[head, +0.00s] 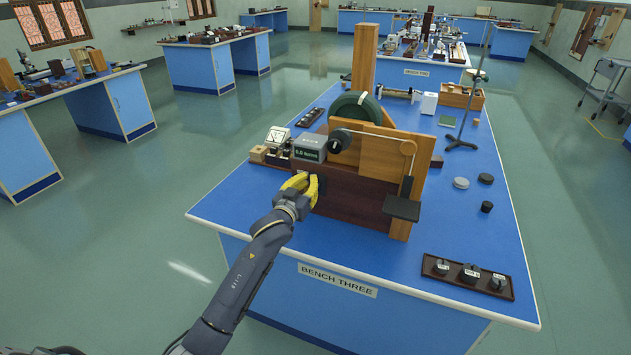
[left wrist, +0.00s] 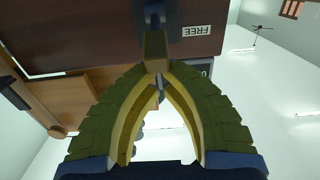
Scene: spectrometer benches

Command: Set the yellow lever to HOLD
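The yellow lever (left wrist: 156,47) shows in the left wrist view as a small ochre block hanging from a dark mount on the dark wooden panel (left wrist: 90,40). A FREE label (left wrist: 197,31) appears upside down to the right of the mount. My left gripper (left wrist: 157,70) has its yellow fingertips drawn together at the lever's end and looks shut on it. In the head view, my left gripper (head: 307,182) is against the front of the dark panel (head: 350,197) and hides the lever. I see no HOLD label. My right gripper is out of view.
The apparatus stands on a blue bench (head: 450,240), with a green-rimmed wheel (head: 352,108) and a grey display box (head: 310,148). A black plate (head: 402,208) sticks out at its right. A weight tray (head: 467,274) lies at the front right.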

